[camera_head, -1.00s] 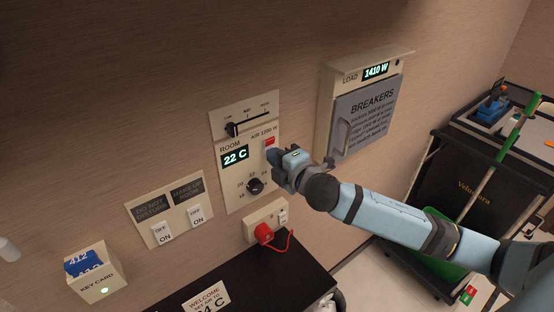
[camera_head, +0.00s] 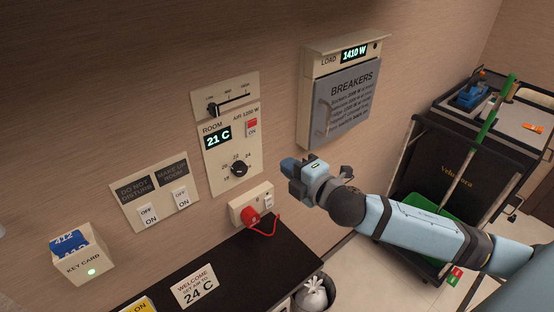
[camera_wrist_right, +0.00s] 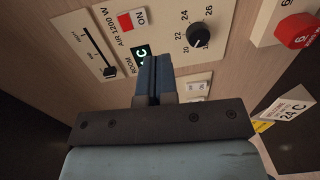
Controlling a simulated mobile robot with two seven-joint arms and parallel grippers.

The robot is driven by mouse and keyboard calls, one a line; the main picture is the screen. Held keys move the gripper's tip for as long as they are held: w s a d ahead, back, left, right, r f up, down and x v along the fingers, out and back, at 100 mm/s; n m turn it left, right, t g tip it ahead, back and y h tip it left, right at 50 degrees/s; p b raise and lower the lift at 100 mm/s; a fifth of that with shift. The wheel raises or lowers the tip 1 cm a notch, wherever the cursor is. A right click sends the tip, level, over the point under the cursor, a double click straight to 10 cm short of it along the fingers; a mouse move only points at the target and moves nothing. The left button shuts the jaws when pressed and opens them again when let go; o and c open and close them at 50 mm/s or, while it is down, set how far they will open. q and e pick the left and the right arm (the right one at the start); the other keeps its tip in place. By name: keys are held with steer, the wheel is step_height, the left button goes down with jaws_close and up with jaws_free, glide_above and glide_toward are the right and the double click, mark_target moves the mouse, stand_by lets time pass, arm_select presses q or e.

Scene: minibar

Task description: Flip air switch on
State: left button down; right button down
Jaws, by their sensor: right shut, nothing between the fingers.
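The air switch (camera_head: 252,127) sits on the upper right of the room panel (camera_head: 222,182), under the label "AIR 1200 W". Its upper part is red and "ON" shows below. It also shows in the right wrist view (camera_wrist_right: 131,20). The room display (camera_head: 217,138) reads 21 C. My right gripper (camera_head: 286,164) is shut and empty, apart from the panel, to the right of and below the switch in the head view. Its closed fingers (camera_wrist_right: 154,75) show in the right wrist view. My left gripper is in neither view.
A black dial (camera_head: 239,169) and a slider (camera_head: 212,109) are on the same panel. The breaker box (camera_head: 343,105) has a grey door and its load display reads 1410 W. A socket with a red plug (camera_head: 251,218) is below. A cart (camera_head: 450,165) stands at the right.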

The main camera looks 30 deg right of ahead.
steer(key=shift+s, duration=1.05)
steer(key=shift+d, duration=0.1)
